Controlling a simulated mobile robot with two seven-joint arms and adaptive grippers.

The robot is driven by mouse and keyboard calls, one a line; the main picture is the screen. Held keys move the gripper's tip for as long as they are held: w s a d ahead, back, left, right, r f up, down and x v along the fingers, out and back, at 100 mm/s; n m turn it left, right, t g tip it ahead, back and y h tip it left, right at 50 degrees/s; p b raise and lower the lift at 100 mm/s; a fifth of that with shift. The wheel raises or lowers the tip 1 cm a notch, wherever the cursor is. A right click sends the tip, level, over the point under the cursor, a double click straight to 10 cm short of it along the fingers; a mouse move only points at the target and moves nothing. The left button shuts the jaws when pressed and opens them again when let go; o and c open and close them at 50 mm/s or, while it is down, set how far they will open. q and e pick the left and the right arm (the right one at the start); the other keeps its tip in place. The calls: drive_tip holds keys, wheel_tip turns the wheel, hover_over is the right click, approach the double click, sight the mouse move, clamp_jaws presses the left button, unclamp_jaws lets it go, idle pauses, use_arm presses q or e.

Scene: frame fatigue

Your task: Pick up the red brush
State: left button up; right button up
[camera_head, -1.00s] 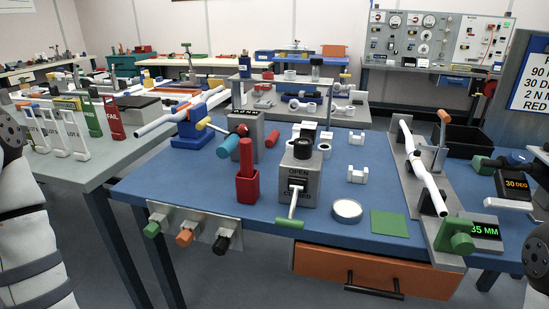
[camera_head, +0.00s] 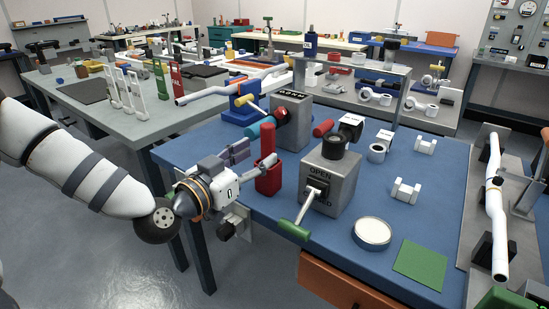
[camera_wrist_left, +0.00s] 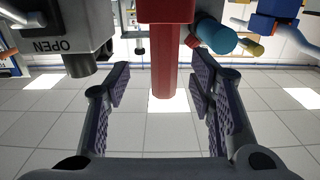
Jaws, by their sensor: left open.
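The red brush (camera_head: 268,141) stands upright in a red square holder (camera_head: 269,179) on the blue bench, left of the grey OPEN box. My left gripper (camera_head: 246,186) is open and empty, just left of the holder, fingers towards it. In the left wrist view, which looks inverted, the red brush (camera_wrist_left: 163,78) shows between the two open fingers (camera_wrist_left: 159,88), pointing down from the holder (camera_wrist_left: 170,10). The fingers do not visibly touch it; its depth between them is hard to judge. My right gripper is out of view.
The grey OPEN box (camera_head: 329,180) with a green-handled lever (camera_head: 295,231) stands right of the holder. A grey box with a teal cylinder (camera_head: 261,129) is behind. A round dish (camera_head: 372,233) and green square (camera_head: 420,262) lie at the front right.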

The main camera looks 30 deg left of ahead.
sight(263, 145)
use_arm(q)
drive_tip(key=w+b, duration=0.1)
drive_tip(key=w, duration=0.4)
drive_tip(key=shift+w+r, duration=0.15)
drive_tip(key=shift+w, duration=0.1)
drive_tip(key=shift+w+r, duration=0.1)
drive_tip(key=shift+r, duration=0.15)
drive_tip(key=shift+c, duration=0.8)
clamp_jaws()
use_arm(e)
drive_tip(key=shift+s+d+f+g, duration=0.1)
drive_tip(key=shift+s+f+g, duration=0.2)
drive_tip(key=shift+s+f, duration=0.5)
use_arm(q)
wheel_tip(263, 145, up, 10)
drive_tip(key=p, duration=0.3)
drive_tip(key=shift+r, duration=0.1)
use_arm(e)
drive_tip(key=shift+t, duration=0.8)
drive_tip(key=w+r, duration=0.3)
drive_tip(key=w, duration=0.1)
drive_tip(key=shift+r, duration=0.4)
